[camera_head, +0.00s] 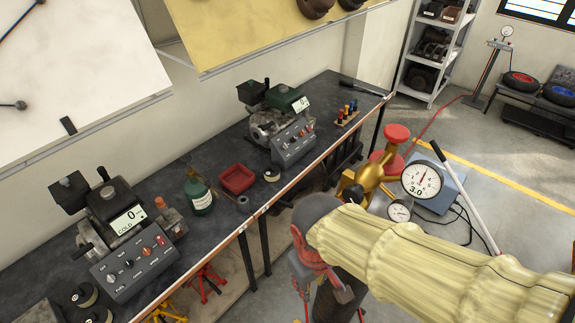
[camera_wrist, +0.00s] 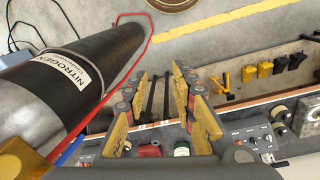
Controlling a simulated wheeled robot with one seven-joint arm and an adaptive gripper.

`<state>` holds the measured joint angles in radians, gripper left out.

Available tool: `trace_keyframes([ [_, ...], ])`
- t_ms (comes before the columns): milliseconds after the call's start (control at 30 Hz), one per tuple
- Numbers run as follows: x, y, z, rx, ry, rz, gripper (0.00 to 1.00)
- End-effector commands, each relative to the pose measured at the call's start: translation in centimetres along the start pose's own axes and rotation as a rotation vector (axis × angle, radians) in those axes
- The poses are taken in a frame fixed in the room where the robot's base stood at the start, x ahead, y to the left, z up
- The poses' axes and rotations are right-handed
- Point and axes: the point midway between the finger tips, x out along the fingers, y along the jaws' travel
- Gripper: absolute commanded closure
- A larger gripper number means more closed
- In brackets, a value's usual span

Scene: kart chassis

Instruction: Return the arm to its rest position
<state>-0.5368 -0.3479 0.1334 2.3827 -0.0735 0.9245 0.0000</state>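My gripper (camera_wrist: 160,82) shows in the wrist view with its two yellow-padded fingers spread apart. Nothing is held in the gap between them; the bench and floor show through. In the head view my arm, in a pale yellow ribbed sleeve (camera_head: 430,255), reaches in from the lower right, beside the bench. Grey and red parts (camera_head: 312,255) show at its far end; the fingertips cannot be made out there. In the wrist view a dark cylinder labelled nitrogen (camera_wrist: 75,75) lies to the left of the gripper, apart from the fingers.
A dark workbench (camera_head: 160,205) carries two control machines (camera_head: 125,225) (camera_head: 280,120), a green bottle (camera_head: 199,194) and a red tray (camera_head: 237,179). A brass regulator (camera_head: 368,178) with gauges (camera_head: 422,180) stands just beyond my arm. Shelves (camera_head: 430,45) stand farther back.

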Motion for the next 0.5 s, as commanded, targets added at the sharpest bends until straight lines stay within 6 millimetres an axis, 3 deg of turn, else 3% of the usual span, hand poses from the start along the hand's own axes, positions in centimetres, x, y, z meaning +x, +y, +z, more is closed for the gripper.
trace_keyframes([
  [300, -2.5, 7.7, 4.2, 0.398, 0.314, 0.022, 0.74],
  [500, -3.9, 11.0, 6.3, 0.536, 0.413, 0.084, 0.74],
])
